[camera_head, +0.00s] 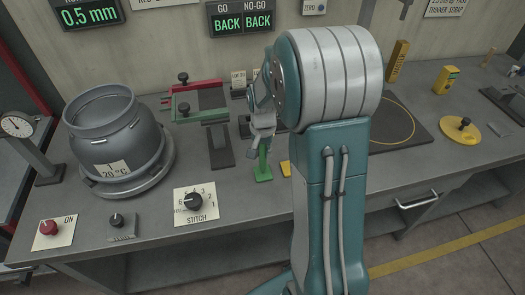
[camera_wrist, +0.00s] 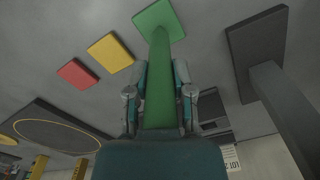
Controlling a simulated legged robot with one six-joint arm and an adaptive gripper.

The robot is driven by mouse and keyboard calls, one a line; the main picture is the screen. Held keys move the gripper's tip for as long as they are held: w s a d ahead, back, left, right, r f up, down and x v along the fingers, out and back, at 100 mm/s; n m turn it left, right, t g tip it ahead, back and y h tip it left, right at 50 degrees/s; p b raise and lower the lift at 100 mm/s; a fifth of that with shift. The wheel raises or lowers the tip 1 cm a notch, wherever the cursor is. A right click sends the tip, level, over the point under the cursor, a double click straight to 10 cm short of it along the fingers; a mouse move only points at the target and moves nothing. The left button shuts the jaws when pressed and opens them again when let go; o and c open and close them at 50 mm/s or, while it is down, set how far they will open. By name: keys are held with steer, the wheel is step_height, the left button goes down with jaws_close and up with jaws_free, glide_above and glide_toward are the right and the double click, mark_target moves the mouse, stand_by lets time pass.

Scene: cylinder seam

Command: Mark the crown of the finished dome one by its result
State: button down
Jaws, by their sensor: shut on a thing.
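My gripper (camera_head: 263,128) is shut on a green upright piece (camera_head: 263,163) with a flat square foot. In the wrist view, my gripper's fingers (camera_wrist: 160,90) stand on both sides of its green shaft (camera_wrist: 158,75), with the foot beyond. The foot is at or close to the bench top; I cannot tell whether it touches. A yellow square (camera_wrist: 110,53) and a red square (camera_wrist: 77,75) lie in a row beside it. A grey rounded vessel (camera_head: 117,140) labelled "1" and "20 °C" stands at the left; I cannot tell whether it is dome one.
A green-and-red clamp-like fixture (camera_head: 200,113) stands between vessel and gripper. A STITCH dial (camera_head: 194,202) and red ON knob (camera_head: 49,231) are at the front. The GO and NO-GO displays (camera_head: 240,20) both read BACK. A dark yellow-ringed plate (camera_head: 400,135) lies right, partly behind my arm.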

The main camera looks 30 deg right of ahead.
steer(key=shift+r, duration=3.45)
